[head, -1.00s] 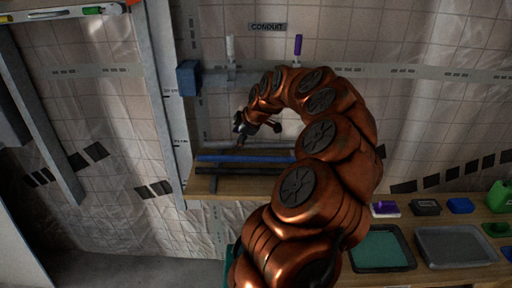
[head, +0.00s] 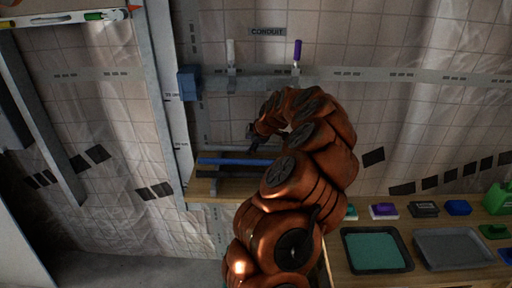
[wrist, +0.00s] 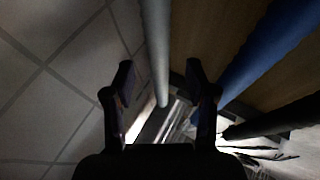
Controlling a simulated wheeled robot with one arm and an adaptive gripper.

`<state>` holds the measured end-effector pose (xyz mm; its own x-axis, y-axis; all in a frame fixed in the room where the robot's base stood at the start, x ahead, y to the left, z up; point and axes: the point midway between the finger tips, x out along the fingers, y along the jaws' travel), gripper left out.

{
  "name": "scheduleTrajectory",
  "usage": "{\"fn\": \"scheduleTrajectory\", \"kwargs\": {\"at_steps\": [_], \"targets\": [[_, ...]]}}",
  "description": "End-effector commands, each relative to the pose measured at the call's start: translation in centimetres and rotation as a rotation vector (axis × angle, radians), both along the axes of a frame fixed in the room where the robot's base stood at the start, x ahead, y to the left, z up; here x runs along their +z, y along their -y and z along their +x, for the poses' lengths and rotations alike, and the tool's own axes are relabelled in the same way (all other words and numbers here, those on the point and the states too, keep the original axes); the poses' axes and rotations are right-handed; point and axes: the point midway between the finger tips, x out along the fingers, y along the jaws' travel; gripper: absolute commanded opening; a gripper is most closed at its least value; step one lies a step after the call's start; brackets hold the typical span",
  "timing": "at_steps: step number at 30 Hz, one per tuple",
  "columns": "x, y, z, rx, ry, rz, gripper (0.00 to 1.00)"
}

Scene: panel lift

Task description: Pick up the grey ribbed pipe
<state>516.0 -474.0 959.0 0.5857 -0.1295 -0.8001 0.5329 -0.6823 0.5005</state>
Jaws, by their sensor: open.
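The grey pipe (head: 225,149) lies at the back of the wooden shelf along the tiled wall. In the wrist view the grey pipe (wrist: 156,45) runs from the top edge down to between the finger tips; its ribs cannot be made out. My gripper (wrist: 161,85) is open, with one finger on each side of the pipe's line and no visible contact. In the head view my gripper (head: 251,136) is over the shelf's back, near the pipe. My arm hides the pipe's right part.
A blue pipe (head: 235,161) lies in front of the grey one, and a black pipe (head: 226,175) in front of that. The tiled wall (wrist: 50,100) is close on the gripper's other side. Trays (head: 377,249) stand on the bench at right.

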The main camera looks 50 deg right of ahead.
Motion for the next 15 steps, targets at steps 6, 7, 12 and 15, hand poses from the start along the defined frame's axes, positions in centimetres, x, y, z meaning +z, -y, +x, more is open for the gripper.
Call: {"fn": "scheduleTrajectory", "kwargs": {"at_steps": [6, 7, 12, 15], "targets": [[-1.7, 0.2, 1.4, 0.002, -0.004, 0.005, 0.56], [-1.9, 0.2, 1.5, 0.002, -0.004, 0.004, 0.56], [-2.3, 0.4, 1.7, 0.001, -0.001, 0.002, 0.56], [-2.2, 0.4, 1.7, 0.001, -0.001, 0.002, 0.56]]}}
